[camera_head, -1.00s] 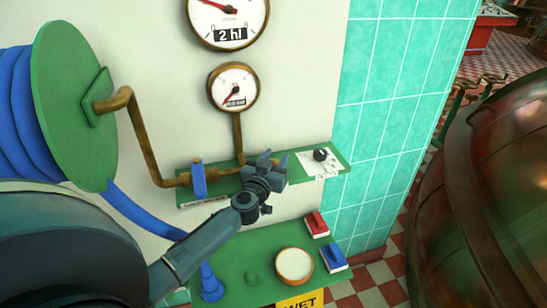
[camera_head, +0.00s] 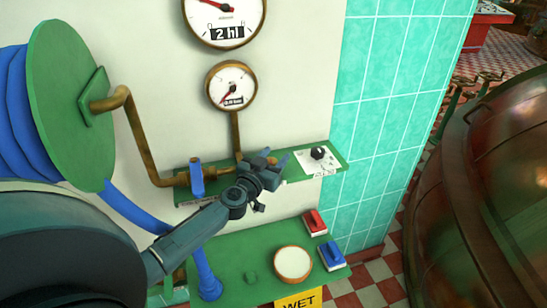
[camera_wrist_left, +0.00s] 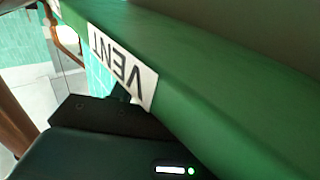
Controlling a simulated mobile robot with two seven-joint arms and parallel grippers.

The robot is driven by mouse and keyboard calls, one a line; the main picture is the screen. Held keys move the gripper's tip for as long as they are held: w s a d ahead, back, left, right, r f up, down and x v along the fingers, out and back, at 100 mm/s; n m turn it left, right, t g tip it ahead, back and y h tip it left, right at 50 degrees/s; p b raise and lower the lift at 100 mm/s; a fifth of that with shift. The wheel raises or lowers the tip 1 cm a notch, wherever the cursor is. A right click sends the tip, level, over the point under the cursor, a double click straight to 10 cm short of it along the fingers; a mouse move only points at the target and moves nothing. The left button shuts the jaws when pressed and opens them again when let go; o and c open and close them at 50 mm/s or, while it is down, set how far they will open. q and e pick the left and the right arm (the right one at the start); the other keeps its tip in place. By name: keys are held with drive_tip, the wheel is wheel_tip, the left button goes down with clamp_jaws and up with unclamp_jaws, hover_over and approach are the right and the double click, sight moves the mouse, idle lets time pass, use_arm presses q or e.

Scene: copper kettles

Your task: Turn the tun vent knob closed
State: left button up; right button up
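The vent knob (camera_head: 318,153) is a small black knob on a white dial plate at the right end of the green shelf (camera_head: 297,170). My left gripper (camera_head: 262,161) is over the shelf to the left of the knob, apart from it. Its two fingers look spread, with nothing held between them. In the left wrist view a white VENT label (camera_wrist_left: 122,68) appears upside down on the green shelf edge (camera_wrist_left: 215,85), close to my dark gripper body. The knob and fingertips cannot be made out there. My right gripper is not in view.
A blue valve handle (camera_head: 196,178) on a brass pipe is left of the gripper. Two gauges (camera_head: 231,86) hang above. A lower green panel (camera_head: 228,262) carries a white round button (camera_head: 293,262), a red switch (camera_head: 315,222) and a blue switch (camera_head: 331,255). A copper kettle (camera_head: 490,200) stands right.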

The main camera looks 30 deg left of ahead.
use_arm(q)
drive_tip(key=shift+o, duration=1.2)
drive_tip(key=shift+s, duration=0.1)
drive_tip(key=s, duration=1.3)
drive_tip(key=shift+d, duration=0.45)
drive_tip(key=shift+d, duration=0.1)
drive_tip(key=s+d+f+m+g+h, duration=0.3)
drive_tip(key=s+d+f+g, duration=0.5)
drive_tip(key=s+d+f, duration=0.8)
wheel_tip(320, 180, down, 2)
drive_tip(key=d+h, duration=0.1)
drive_tip(key=d, duration=0.1)
drive_tip(key=shift+s+d+m, duration=0.3)
drive_tip(key=shift+s+d, duration=0.05)
drive_tip(key=shift+d, duration=0.05)
